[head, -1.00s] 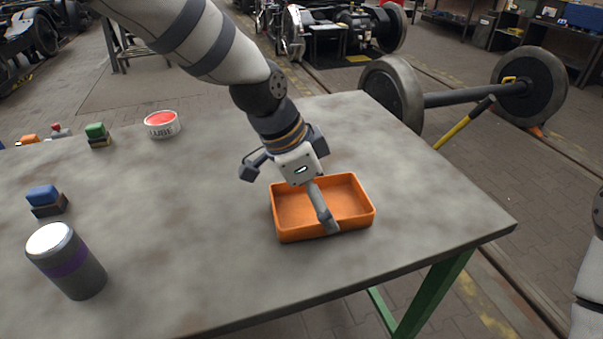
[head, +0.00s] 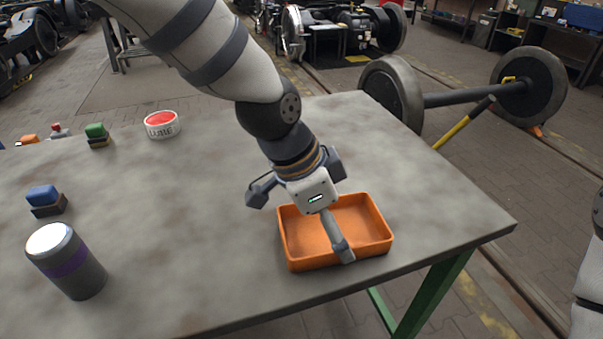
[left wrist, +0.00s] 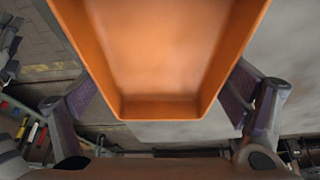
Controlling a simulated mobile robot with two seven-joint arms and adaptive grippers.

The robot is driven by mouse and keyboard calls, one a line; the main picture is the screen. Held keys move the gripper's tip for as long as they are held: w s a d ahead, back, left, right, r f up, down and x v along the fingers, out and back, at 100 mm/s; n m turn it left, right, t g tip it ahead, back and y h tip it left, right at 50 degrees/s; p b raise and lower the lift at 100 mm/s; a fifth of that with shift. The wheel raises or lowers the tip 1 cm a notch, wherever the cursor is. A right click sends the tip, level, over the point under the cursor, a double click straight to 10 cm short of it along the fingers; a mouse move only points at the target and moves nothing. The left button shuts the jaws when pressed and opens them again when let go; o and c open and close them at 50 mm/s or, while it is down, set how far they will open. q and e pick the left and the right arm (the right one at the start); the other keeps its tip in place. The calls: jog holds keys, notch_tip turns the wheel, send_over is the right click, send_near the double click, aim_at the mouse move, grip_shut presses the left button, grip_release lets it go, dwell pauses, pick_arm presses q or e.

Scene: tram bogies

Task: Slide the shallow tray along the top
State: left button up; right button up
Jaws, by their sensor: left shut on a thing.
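The shallow tray (head: 305,258) is an orange, open, rectangular box standing empty on the grey table, near its front right edge. My left gripper (head: 338,238) reaches down over it from behind, with one finger across the tray's inside and near wall in the head view. In the left wrist view the tray (left wrist: 160,60) sits between the two fingers, one at each side wall, and the left gripper (left wrist: 160,98) is shut on it. The far finger is hidden in the head view. My right gripper is out of view.
The table (head: 200,220) is clear around the tray. The table's front and right edges are close to the tray.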

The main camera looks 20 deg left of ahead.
pick_arm(q)
jog(key=shift+s+f, duration=0.1)
jog(key=shift+f, duration=0.05)
jog(key=o, duration=0.9)
jog(key=shift+o, duration=0.2)
jog(key=shift+r, duration=0.35)
jog(key=v, duration=1.1)
